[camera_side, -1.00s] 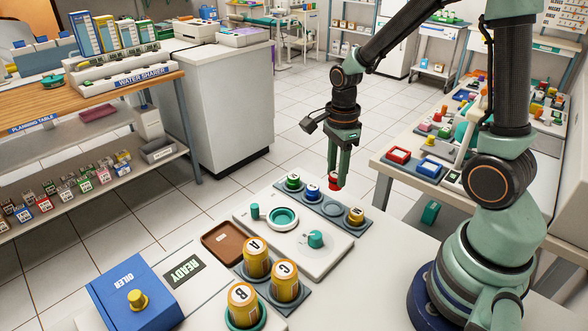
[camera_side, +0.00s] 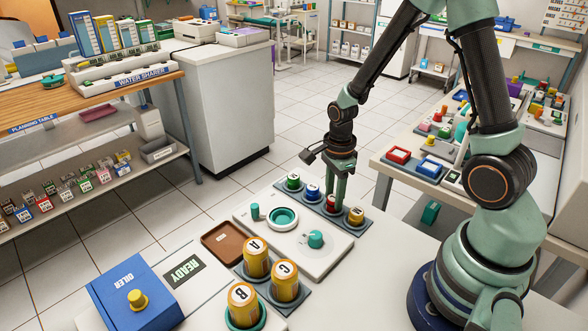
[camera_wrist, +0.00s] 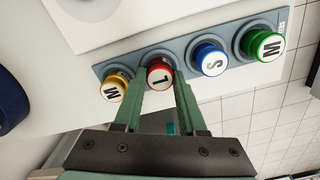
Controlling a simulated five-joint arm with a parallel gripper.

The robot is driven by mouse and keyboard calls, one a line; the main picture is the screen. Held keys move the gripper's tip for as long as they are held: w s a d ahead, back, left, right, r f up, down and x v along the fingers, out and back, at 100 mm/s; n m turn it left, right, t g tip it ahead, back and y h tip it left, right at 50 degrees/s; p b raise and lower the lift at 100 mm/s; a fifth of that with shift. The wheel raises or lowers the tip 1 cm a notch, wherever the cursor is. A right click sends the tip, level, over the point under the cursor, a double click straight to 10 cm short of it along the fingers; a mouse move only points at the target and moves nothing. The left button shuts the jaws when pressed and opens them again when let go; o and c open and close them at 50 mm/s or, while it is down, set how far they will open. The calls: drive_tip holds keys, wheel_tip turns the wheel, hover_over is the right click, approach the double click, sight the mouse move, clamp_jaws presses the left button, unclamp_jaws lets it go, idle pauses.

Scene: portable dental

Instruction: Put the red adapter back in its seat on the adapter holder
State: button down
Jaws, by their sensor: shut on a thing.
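The red adapter (camera_side: 332,203), marked "L" in the wrist view (camera_wrist: 159,73), is between the fingertips of my gripper (camera_side: 336,199). My gripper is shut on it. It is at the seat between the blue and yellow adapters on the grey adapter holder (camera_side: 322,204), in line with the others. The fingers hide its lower part and its seat, so I cannot tell if it is fully down. The green adapter (camera_side: 293,182), blue adapter (camera_side: 313,192) and yellow adapter (camera_side: 356,215) stand upright on the holder. My gripper's fingers (camera_wrist: 158,92) also show in the wrist view.
A white unit (camera_side: 290,240) with a teal ring and knob lies in front of the holder. A brown tray (camera_side: 222,244), yellow canisters (camera_side: 257,257) and a blue oiler box (camera_side: 135,292) are further forward. The floor behind the holder is clear.

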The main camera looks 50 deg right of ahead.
drive_tip(key=shift+c, duration=2.4)
unclamp_jaws()
drive_tip(key=s+a+r+n+t, duration=0.2)
drive_tip(key=a+r+n, duration=0.1)
drive_tip(key=r+n, duration=0.8)
drive_tip(key=s+a+r+n+t, duration=0.2)
drive_tip(key=a+r+n+t, duration=0.1)
drive_tip(key=r+n, duration=0.8)
drive_tip(key=shift+s+a+r+n+t, duration=0.25)
drive_tip(key=shift+r+n+t, duration=0.05)
